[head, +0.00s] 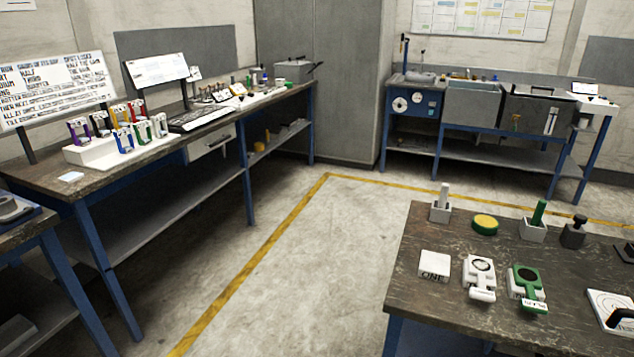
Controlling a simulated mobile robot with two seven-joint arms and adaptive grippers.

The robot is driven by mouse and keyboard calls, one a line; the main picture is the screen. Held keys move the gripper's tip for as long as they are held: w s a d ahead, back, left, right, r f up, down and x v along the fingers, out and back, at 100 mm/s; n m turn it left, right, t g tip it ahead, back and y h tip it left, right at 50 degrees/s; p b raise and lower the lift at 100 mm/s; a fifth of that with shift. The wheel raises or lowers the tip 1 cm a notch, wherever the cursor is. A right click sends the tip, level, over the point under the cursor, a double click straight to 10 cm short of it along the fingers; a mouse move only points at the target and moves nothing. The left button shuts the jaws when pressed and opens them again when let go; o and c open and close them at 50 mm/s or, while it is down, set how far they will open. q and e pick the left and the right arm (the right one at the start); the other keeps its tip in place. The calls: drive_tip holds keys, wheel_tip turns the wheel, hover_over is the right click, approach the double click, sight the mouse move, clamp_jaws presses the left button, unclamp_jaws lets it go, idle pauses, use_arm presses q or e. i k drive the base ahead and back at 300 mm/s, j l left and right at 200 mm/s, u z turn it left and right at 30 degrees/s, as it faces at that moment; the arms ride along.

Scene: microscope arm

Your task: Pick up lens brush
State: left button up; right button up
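I cannot pick out the lens brush for certain. On the near right table (432,310), a pale upright peg (444,195) stands in a grey block (440,213), and a green upright peg (539,211) stands in a second grey block (533,232). Either could be a handle, but I cannot tell. A black knobbed piece (573,234) stands to the right of the green peg. Neither of my grippers is in view.
A yellow disc (485,223), a white "ONE" block (435,264), a white ring-ended piece (481,279) and a green one (526,284) lie on the near table. A long bench (215,140) runs along the left. The floor (310,260) between is clear.

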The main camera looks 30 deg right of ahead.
sight(445, 189)
drive_tip(key=i+j+z, duration=0.1)
drive_tip(key=i, duration=0.35)
drive_tip(key=i+j+z, duration=0.1)
drive_tip(key=i, duration=0.35)
drive_tip(key=i+j+z, duration=0.1)
drive_tip(key=i+j, duration=0.15)
drive_tip(key=i, duration=0.2)
drive_tip(key=i+j+z, duration=0.1)
drive_tip(key=i, duration=0.3)
drive_tip(key=i+l+z, duration=0.1)
drive_tip(key=i+z, duration=0.15)
drive_tip(key=z, duration=0.25)
drive_tip(key=i+z, duration=0.25)
drive_tip(key=z, duration=0.25)
drive_tip(key=i+j+z, duration=0.15)
drive_tip(key=z, duration=0.35)
drive_tip(key=i+j+z, duration=0.25)
drive_tip(key=z, duration=0.25)
